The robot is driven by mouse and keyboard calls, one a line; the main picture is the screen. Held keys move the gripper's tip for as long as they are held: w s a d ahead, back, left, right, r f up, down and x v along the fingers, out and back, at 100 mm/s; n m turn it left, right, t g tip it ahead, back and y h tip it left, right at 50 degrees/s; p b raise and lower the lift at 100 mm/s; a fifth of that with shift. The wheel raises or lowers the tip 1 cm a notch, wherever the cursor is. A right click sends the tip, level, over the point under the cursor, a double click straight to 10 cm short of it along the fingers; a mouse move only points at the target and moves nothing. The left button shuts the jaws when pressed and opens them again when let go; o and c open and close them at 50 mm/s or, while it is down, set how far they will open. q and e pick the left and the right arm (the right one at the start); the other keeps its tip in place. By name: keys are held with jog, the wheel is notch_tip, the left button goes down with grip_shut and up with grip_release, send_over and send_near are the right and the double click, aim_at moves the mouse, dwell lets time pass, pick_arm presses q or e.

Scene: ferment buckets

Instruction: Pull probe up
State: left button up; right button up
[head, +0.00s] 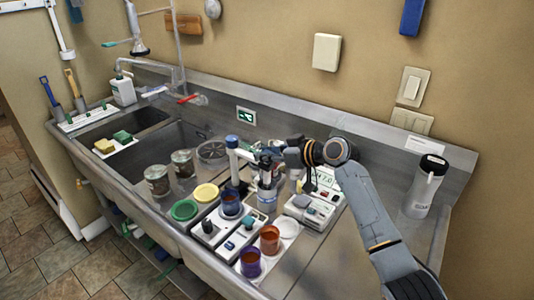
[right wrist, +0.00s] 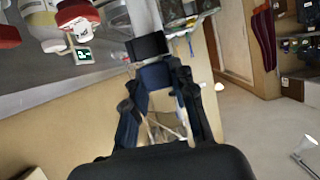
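The probe (right wrist: 150,45) has a black and blue head and a pale grey shaft in the right wrist view. My right gripper (right wrist: 156,78) has its fingers on both sides of the blue part and looks shut on it. In the head view my right gripper (head: 270,160) is above a clear beaker (head: 267,192), beside a blue and white stand (head: 233,160). The probe's lower end is hard to make out there. A meter (head: 312,208) with a lit display (head: 325,178) stands just right of the beaker. My left gripper is out of view.
Blue, purple and orange cups (head: 270,240) stand close in front. Green and yellow lids (head: 185,210) and two jars (head: 158,180) are to the left. The wall rises behind the steel counter (head: 330,262).

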grip_shut()
notch_tip(320, 180, up, 6)
jog(key=shift+r+p, duration=0.15)
jog(key=shift+p, duration=0.8)
jog(key=o, duration=0.7)
grip_release()
jog(key=shift+o, duration=0.4)
jog(key=v, duration=1.2)
